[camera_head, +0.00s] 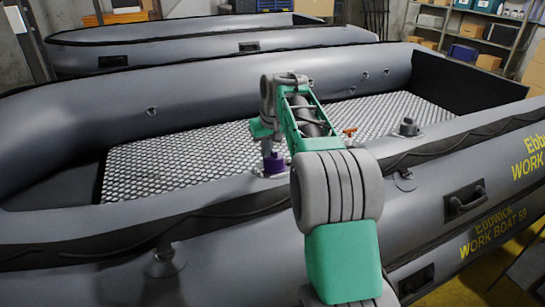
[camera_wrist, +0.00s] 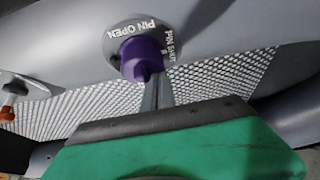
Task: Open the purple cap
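The purple cap (camera_wrist: 140,55) sits on a grey round valve plate marked "PIN OPEN" and "PIN SHUT" (camera_wrist: 128,36) on the boat's tube. In the head view the cap (camera_head: 274,163) is on the inner side of the near tube, just under the end of my arm. My gripper (camera_wrist: 155,92) reaches the cap's narrow outer end. Its grey fingers are close together and appear shut on that narrow part. The fingertips are partly hidden by the cap, and in the head view the arm hides part of the contact.
The grey inflatable boat (camera_head: 100,195) has a metal mesh floor (camera_head: 180,160). An orange-handled fitting (camera_head: 349,132) and a grey fitting (camera_head: 407,127) lie right of my arm. A second boat (camera_head: 190,45) and shelves (camera_head: 490,28) stand behind.

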